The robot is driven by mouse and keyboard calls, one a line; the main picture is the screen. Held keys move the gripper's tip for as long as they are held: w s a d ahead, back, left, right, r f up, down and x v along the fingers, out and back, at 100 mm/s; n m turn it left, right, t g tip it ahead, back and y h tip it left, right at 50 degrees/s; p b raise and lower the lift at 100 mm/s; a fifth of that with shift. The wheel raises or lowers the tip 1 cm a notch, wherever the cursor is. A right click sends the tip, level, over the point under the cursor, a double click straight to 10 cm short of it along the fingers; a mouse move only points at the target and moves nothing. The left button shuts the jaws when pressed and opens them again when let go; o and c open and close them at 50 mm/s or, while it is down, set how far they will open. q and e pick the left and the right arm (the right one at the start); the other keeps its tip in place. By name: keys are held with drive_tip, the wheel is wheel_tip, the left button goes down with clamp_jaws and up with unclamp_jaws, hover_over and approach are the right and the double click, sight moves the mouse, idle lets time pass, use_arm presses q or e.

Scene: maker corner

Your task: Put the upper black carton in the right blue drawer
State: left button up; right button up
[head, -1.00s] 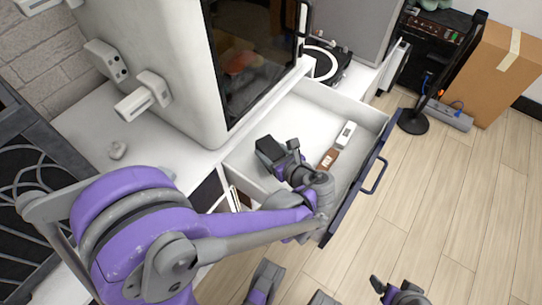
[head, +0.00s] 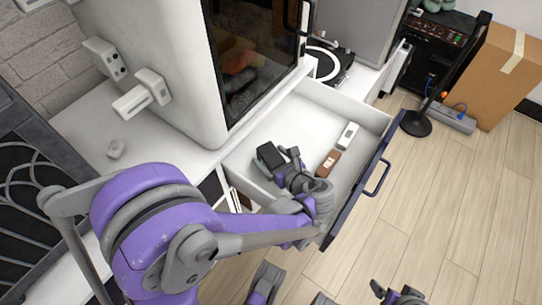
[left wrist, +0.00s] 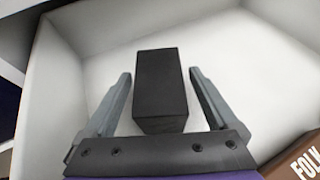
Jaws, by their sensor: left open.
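The black carton (head: 267,157) is inside the open blue-fronted drawer (head: 347,205), near its left side. In the left wrist view, the carton (left wrist: 161,85) is between the two fingers of my left gripper (left wrist: 160,76), with a gap on both sides. My left gripper (head: 283,158) is open, low in the drawer. It hides part of the carton in the head view. My right gripper (head: 396,294) seems to be at the bottom edge of the head view, cut off; its jaws are unclear.
A brown box (head: 328,163) and a white item (head: 347,136) lie in the drawer to the right of the carton. A tall white cabinet with a dark glass door (head: 250,50) stands behind. A black stand (head: 415,122) is on the floor at right. The floor before the drawer is clear.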

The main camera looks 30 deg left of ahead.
use_arm(q)
drive_tip(key=p+v, duration=0.2)
drive_tip(key=v, duration=1)
drive_tip(key=shift+r+p, duration=0.15)
drive_tip(key=shift+p, duration=0.15)
